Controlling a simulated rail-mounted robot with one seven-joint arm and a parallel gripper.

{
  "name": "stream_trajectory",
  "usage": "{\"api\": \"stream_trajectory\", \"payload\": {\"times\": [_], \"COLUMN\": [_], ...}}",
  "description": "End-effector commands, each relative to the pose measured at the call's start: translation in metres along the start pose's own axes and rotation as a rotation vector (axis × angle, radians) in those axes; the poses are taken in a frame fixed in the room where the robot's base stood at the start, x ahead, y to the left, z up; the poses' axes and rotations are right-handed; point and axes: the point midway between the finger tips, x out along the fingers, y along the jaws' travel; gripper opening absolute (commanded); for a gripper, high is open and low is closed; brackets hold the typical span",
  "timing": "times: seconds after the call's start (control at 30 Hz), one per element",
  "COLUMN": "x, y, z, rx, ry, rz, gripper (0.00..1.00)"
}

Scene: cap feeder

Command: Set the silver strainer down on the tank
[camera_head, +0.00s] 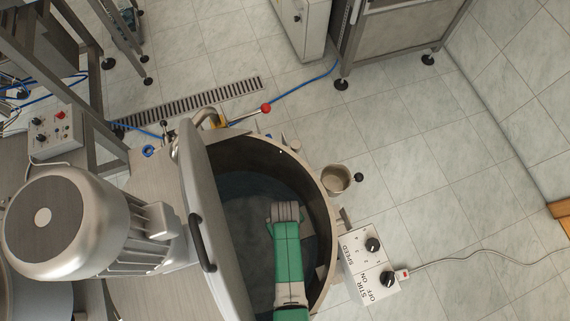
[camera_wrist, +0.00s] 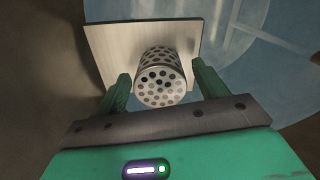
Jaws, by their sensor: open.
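The silver strainer (camera_wrist: 160,84), a perforated cylinder, shows in the wrist view with its holed end towards me. It stands out in front of a square metal plate (camera_wrist: 112,40); whether the two are joined I cannot tell. My gripper (camera_wrist: 160,70) is open, with one green finger on each side of the strainer; I cannot tell whether they touch it. In the head view my gripper (camera_head: 286,212) is over the open mouth of the tank (camera_head: 325,170). The strainer is not clearly visible there. Bluish liquid or floor shows inside the tank.
The tank's raised lid (camera_head: 205,180) with a black handle stands left of my arm. A stir control box (camera_head: 372,265) and a small metal cup (camera_head: 336,180) are at the tank's right rim. A red-knobbed lever (camera_head: 265,109) is behind.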

Motion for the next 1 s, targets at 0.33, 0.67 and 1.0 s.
{"api": "stream_trajectory", "payload": {"times": [0.33,0.67,1.0], "x": [-0.083,-0.121,-0.121], "y": [0.000,0.000,0.000], "z": [-0.001,0.000,0.000], "rx": [0.000,0.000,0.000], "ry": [0.004,0.000,0.000], "rz": [0.001,0.000,0.000], "gripper": [0.71,0.71,0.71]}}
